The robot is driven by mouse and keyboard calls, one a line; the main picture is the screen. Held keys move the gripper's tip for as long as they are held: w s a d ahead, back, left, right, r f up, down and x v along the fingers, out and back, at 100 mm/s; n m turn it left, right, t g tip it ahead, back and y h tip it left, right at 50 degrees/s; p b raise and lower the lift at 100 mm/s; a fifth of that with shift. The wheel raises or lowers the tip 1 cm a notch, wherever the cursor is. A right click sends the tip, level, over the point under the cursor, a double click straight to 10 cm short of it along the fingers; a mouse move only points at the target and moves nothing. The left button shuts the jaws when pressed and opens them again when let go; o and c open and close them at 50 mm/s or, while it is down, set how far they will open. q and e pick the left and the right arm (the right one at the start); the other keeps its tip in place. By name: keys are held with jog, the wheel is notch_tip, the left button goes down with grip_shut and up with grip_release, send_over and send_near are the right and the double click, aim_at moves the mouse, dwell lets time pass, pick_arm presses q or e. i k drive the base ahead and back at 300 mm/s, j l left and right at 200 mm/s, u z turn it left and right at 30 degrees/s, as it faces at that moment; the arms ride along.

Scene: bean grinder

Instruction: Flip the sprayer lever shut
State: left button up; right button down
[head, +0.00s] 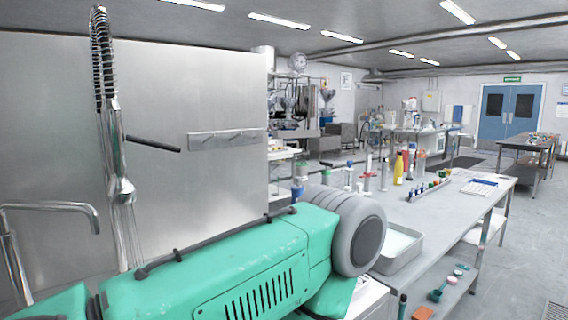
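The sprayer (121,190) hangs upright at the left of the head view, with a coiled steel spring (101,60) above its metal body. A dark, thin lever (152,144) sticks out to the right beside the sprayer's upper body and slopes slightly down. I cannot tell exactly where it joins. Neither of my grippers shows in this view. A large teal and grey part of my own body fills the lower middle and hides what lies behind it, including the foot of the sprayer.
A bent steel faucet (50,206) stands left of the sprayer. A steel wall panel (190,90) with a hook rail (226,139) is behind it. A long workbench (440,205) with bottles and a metal tray (398,250) stands at right. Open floor lies at far right.

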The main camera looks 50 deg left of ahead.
aim_at(140, 140)
jog(key=k+l+u, duration=0.1)
jog(key=u, duration=1)
jog(key=i+u, duration=0.15)
jog(key=u, duration=0.95)
